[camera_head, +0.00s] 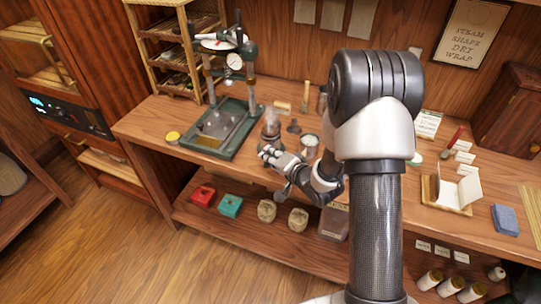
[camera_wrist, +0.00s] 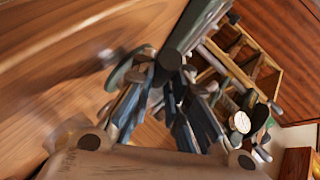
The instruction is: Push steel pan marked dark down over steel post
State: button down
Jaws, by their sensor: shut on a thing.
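My gripper (camera_head: 268,155) is above the front part of the workbench, just in front of a small steaming vessel. In the wrist view my gripper (camera_wrist: 170,85) has its fingers drawn together on a dark grey thing. Blur and the fingers keep me from telling what that thing is. I cannot make out a pan marked dark or a steel post for certain in either view. A grey metal cup (camera_head: 309,145) stands on the bench to the right of my gripper.
A dark green press (camera_head: 240,112) with a dial (camera_head: 234,61) stands to the left of my gripper. A wicker rack (camera_head: 170,50) is behind it. A yellow-lidded tin (camera_head: 173,137) sits near the bench's left edge. Red and teal boxes lie on the shelf below.

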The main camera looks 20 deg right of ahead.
jog(key=c, duration=1.5)
grip_release()
jog(key=shift+f, duration=0.1)
jog(key=s+d+r+n+g+h, duration=0.2)
jog(key=s+d+r+h, duration=0.15)
jog(key=s+r, duration=0.4)
jog(key=s+d+r+n+g+h, duration=0.2)
jog(key=s+d+r+n+h, duration=0.15)
jog(key=s+r, duration=0.4)
jog(key=s+a+r+n+g+y, duration=0.1)
jog(key=s+a, duration=0.2)
jog(key=s, duration=0.3)
jog(key=s+a+r+n+g, duration=0.1)
jog(key=s+a+r, duration=0.1)
jog(key=s, duration=0.5)
jog(key=s+a+r+n+g+y, duration=0.1)
jog(key=s+a+r, duration=0.1)
jog(key=s, duration=0.4)
jog(key=shift+s+a+r+n+g+y, duration=0.15)
jog(key=shift+s+a+n+g, duration=0.05)
jog(key=shift+a, duration=0.25)
jog(key=shift+s+a+r+n+g+y, duration=0.1)
jog(key=shift+s+a+n+g+y, duration=0.1)
jog(key=shift+a, duration=0.2)
